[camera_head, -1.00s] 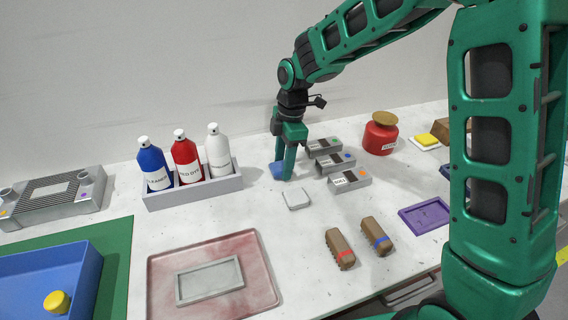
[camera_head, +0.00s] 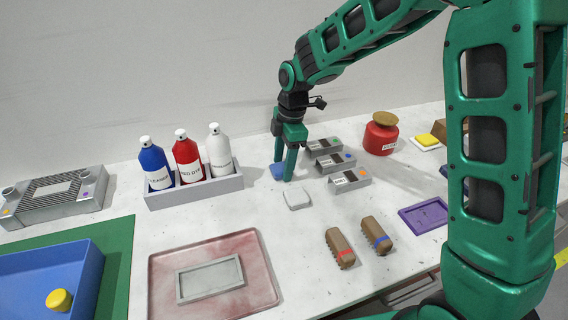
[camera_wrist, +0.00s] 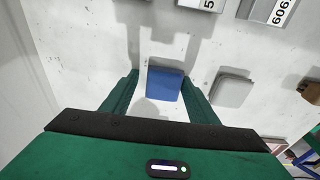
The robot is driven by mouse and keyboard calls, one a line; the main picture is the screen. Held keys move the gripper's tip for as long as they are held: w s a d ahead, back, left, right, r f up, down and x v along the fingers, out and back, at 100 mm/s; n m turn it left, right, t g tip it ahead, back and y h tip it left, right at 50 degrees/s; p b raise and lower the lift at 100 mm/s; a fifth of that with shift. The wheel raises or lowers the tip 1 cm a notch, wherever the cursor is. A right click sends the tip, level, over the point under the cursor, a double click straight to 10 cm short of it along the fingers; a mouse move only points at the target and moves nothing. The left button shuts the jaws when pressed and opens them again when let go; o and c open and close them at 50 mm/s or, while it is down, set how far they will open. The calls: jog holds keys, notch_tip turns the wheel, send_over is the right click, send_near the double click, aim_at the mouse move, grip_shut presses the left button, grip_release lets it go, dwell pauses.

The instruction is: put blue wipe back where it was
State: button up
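The blue wipe (camera_head: 277,172) lies on the white worktop, left of the grey blocks. In the wrist view the blue wipe (camera_wrist: 165,84) is between my two fingers, close to the right one and with a clear gap to the left one. My gripper (camera_head: 284,171) points down low over it; its fingers (camera_wrist: 160,80) are apart and open. A pale wipe (camera_head: 297,198) lies just in front of the blue one in the head view, and this pale wipe (camera_wrist: 232,90) is outside my right finger in the wrist view.
Several labelled grey blocks (camera_head: 349,181) stand close to the right of my gripper. A grey rack (camera_head: 195,194) with three bottles is to the left. Two brown brushes (camera_head: 339,248) and a reddish tray (camera_head: 262,290) lie in front. The worktop between rack and gripper is clear.

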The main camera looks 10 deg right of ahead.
jog(key=shift+s+f, duration=0.55)
jog(key=shift+s, duration=0.05)
notch_tip(320, 180, up, 13)
jog(key=d, duration=0.2)
jog(key=s+d+r+m, duration=0.1)
jog(key=s+d+m, duration=0.3)
jog(key=d, duration=0.5)
jog(key=s+d+m+h, duration=0.1)
jog(key=s+d+m, duration=1.3)
jog(key=s+d, duration=0.15)
jog(key=s+d+f+m, duration=0.2)
jog(key=s+m, duration=0.2)
jog(key=s, duration=0.2)
jog(key=s+d+f+m, duration=0.2)
jog(key=s+d+m, duration=0.1)
jog(key=s, duration=0.3)
jog(key=shift+d+m, duration=0.25)
jog(key=shift+m, duration=0.55)
jog(key=shift+s, duration=0.1)
